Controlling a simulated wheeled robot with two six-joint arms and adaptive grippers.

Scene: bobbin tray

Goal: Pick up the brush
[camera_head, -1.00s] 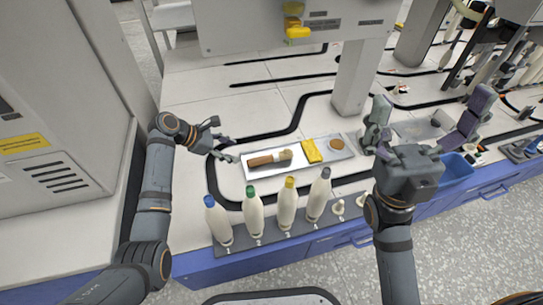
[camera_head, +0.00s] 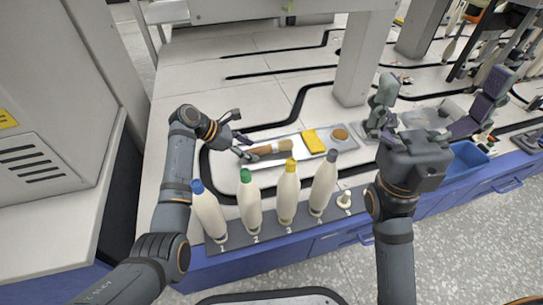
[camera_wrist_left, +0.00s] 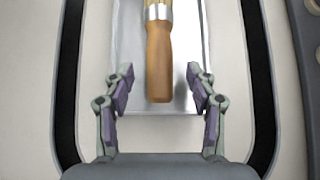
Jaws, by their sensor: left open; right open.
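The brush lies in a shallow metal tray (camera_head: 350,142), its brown wooden handle (camera_head: 268,149) toward the left end and its pale head to the right. In the left wrist view the wooden handle (camera_wrist_left: 159,60) points down between the jaws, with a metal band above it. My left gripper (camera_head: 240,144) is open at the tray's left end, its fingers on either side of the handle's end and apart from it. In the left wrist view the fingers (camera_wrist_left: 160,90) show clear gaps to the handle. My right gripper (camera_head: 425,108) is open and empty, right of the tray.
A yellow cloth (camera_head: 315,141) and a round brown item (camera_head: 340,134) share the tray. Several white bobbins with coloured tops, such as the blue-topped one (camera_head: 208,213), stand on a numbered dark strip in front. A grey post (camera_head: 353,75) rises behind; a blue bin (camera_head: 467,157) is at right.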

